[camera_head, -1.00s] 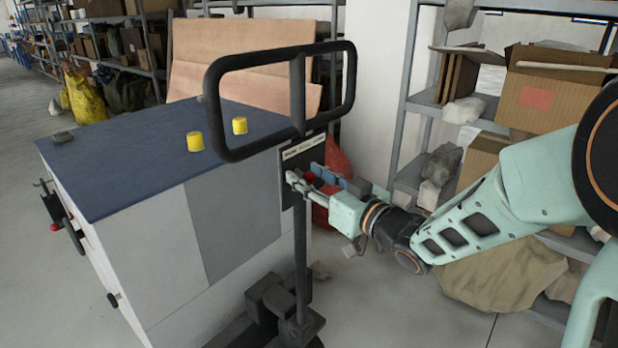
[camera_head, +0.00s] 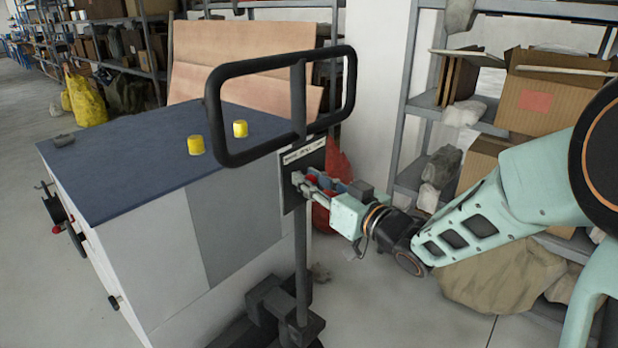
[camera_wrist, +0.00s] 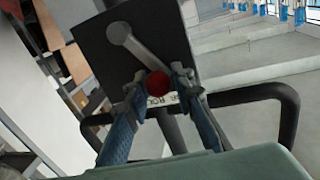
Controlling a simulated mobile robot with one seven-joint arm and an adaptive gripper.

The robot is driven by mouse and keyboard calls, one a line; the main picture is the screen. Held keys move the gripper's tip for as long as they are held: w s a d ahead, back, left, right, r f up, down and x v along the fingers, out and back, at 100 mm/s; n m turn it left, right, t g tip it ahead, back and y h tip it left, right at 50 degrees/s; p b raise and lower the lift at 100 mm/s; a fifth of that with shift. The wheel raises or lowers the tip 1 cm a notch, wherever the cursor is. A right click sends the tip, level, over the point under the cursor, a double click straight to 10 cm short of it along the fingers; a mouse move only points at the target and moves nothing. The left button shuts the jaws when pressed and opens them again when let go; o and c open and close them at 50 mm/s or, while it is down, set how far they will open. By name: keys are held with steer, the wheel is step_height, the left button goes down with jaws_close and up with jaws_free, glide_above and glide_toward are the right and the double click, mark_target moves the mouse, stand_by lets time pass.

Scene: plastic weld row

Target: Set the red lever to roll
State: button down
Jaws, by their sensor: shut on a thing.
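The lever (camera_wrist: 137,50) is a short grey bar on a dark plate (camera_wrist: 95,50), with a round red knob (camera_wrist: 158,84) at its end. In the wrist view a white label (camera_wrist: 172,97) lies by the knob; part of the word "ROLL" seems to show, the rest is covered. My gripper (camera_wrist: 160,75) has its blue-padded fingers on both sides of the knob, shut on it. In the head view my gripper (camera_head: 304,183) is at the front of the plate (camera_head: 290,199), below the label (camera_head: 304,151); the fingers hide most of the lever.
The plate is on the upright of a black loop handle (camera_head: 230,155) over a dark wheeled base (camera_head: 283,305). A grey cabinet (camera_head: 165,265) with two yellow caps stands to the left. Shelves with boxes (camera_head: 545,95) stand on the right, and a red bag (camera_head: 338,170) is behind.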

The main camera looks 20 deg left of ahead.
steer(key=m+p, duration=0.1)
steer(key=p, duration=0.1)
steer(key=w+r+p, duration=0.1)
steer(key=shift+w+d+m+h+p, duration=0.1)
steer(key=shift+d+m+h+p, duration=0.2)
steer(key=shift+d+m+p, duration=0.1)
steer(key=shift+w+d+r+m+p, duration=0.1)
steer(key=shift+w+m+p, duration=0.4)
steer(key=shift+p, duration=0.6)
steer(key=m+p, duration=0.1)
steer(key=w+m+p, duration=0.1)
steer(key=p, duration=0.1)
steer(key=shift+d+g, duration=0.25)
steer(key=shift+g, duration=0.05)
steer(key=shift+w+f+m+p, duration=0.1)
steer(key=shift+f+m+p, duration=0.2)
steer(key=shift+p, duration=0.25)
steer(key=shift+d, duration=0.1)
steer(key=c, duration=1.7)
jaws_free()
steer(key=shift+r, duration=0.1)
